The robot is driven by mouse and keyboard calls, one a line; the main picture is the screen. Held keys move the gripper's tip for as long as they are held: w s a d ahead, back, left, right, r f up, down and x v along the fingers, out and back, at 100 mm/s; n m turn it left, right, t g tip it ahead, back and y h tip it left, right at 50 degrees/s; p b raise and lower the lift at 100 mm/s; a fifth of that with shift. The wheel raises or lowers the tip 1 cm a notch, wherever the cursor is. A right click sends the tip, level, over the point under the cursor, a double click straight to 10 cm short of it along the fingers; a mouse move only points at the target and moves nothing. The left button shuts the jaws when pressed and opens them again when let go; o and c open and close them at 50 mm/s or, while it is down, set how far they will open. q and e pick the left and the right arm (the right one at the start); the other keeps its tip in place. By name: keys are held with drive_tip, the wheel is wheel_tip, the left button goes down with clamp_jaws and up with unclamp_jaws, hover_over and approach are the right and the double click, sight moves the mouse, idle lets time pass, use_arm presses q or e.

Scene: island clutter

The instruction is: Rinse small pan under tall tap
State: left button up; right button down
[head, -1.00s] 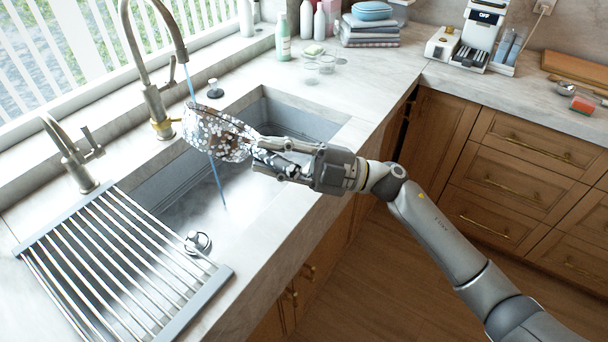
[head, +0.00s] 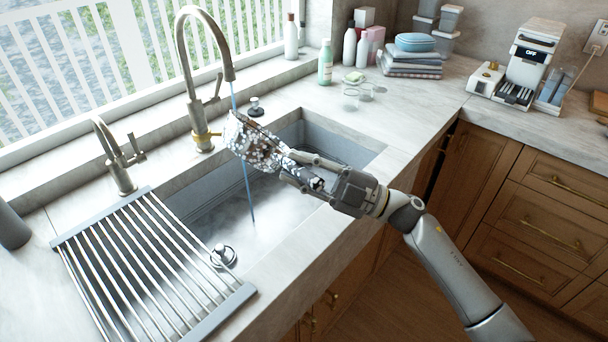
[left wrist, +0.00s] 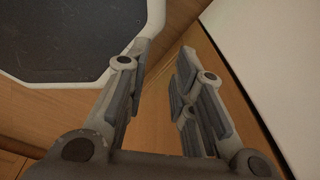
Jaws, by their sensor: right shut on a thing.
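The small pan (head: 252,146) has a speckled black-and-white surface and is tilted over the sink, in the stream of the tall tap (head: 186,75). Blue water runs from the tall tap's spout to the pan and shows again below it, down to the basin. My right gripper (head: 288,165) is shut on the pan at its right side, above the sink (head: 240,205). How the jaws sit on the pan is partly hidden. My left gripper (left wrist: 155,75) shows only in the left wrist view, open and empty, above a wooden surface.
A metal drying rack (head: 150,265) lies across the sink's left part. A short tap (head: 118,160) stands left of the tall one.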

sight(275, 164)
drive_tip(key=shift+w+a+r+b, duration=0.1)
drive_tip(key=shift+w+a+b, duration=0.6)
drive_tip(key=shift+w, duration=0.35)
drive_tip(key=shift+w+a+b, duration=0.65)
drive_tip(key=shift+w+a, duration=0.2)
drive_tip(key=shift+w, duration=0.2)
drive_tip(key=shift+w+a+r+b, duration=0.1)
drive_tip(key=shift+w+a+b, duration=0.6)
drive_tip(key=shift+w, duration=0.35)
drive_tip(key=shift+a, duration=0.2)
drive_tip(key=shift+a, duration=0.55)
drive_tip(key=shift+d, duration=0.2)
drive_tip(key=shift+d, duration=1.1)
drive_tip(key=shift+a, duration=0.15)
